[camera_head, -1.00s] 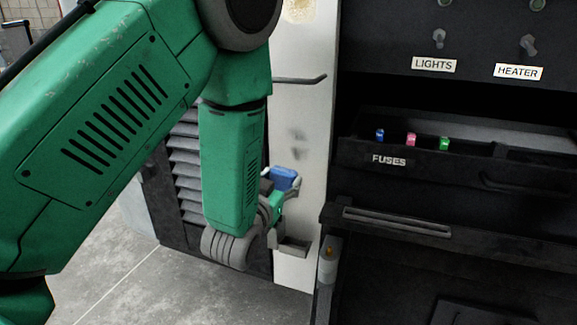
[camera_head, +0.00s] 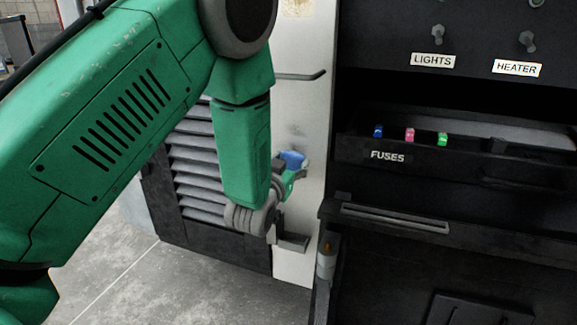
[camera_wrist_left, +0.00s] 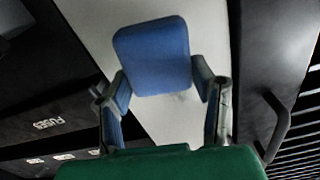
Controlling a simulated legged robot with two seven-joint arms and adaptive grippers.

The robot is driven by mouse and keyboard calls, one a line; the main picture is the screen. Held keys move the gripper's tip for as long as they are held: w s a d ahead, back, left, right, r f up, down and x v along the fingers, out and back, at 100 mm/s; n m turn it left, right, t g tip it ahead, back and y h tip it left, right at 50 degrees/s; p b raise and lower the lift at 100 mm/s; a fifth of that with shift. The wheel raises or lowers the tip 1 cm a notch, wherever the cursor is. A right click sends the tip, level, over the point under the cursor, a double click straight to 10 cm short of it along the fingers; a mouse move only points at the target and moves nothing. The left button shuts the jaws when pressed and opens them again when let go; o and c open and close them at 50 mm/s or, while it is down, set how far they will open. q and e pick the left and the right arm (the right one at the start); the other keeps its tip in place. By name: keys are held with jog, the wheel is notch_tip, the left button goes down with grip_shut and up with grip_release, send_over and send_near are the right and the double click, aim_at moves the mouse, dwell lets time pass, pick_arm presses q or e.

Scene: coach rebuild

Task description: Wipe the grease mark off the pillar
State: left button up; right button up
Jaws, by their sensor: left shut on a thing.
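The white pillar (camera_head: 312,105) stands upright in the middle of the head view. A faint grey grease mark (camera_head: 298,131) shows on its face; its lower part seems hidden behind the blue pad (camera_head: 292,157). My left gripper (camera_head: 291,166) is shut on this pad, just below the visible part of the mark. In the left wrist view the pad (camera_wrist_left: 152,55) sits between both fingers, in front of the pillar (camera_wrist_left: 90,22). A bit of dark smudge shows below the pad there. I cannot tell whether the pad touches the pillar. My right gripper is out of view.
A small ledge (camera_head: 292,243) juts from the pillar below the gripper, and a bar handle (camera_head: 301,76) sits above. Right of the pillar is a black console with an open fuse tray (camera_head: 465,165). A louvred panel (camera_head: 196,165) stands on the left.

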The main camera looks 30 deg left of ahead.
aim_at(297, 125)
pick_arm(q)
jog(key=shift+x, duration=1.05)
dwell(0.5)
notch_tip(297, 125, up, 3)
jog(key=p, duration=0.3)
jog(key=shift+s+r, duration=0.15)
jog(key=shift+r, duration=0.1)
jog(key=shift+r+p, duration=1.55)
jog(key=shift+r, duration=0.45)
jog(key=shift+r+p, duration=1.1)
jog(key=shift+r, duration=0.35)
jog(key=shift+f+b, duration=3.45)
jog(key=shift+f, duration=1.75)
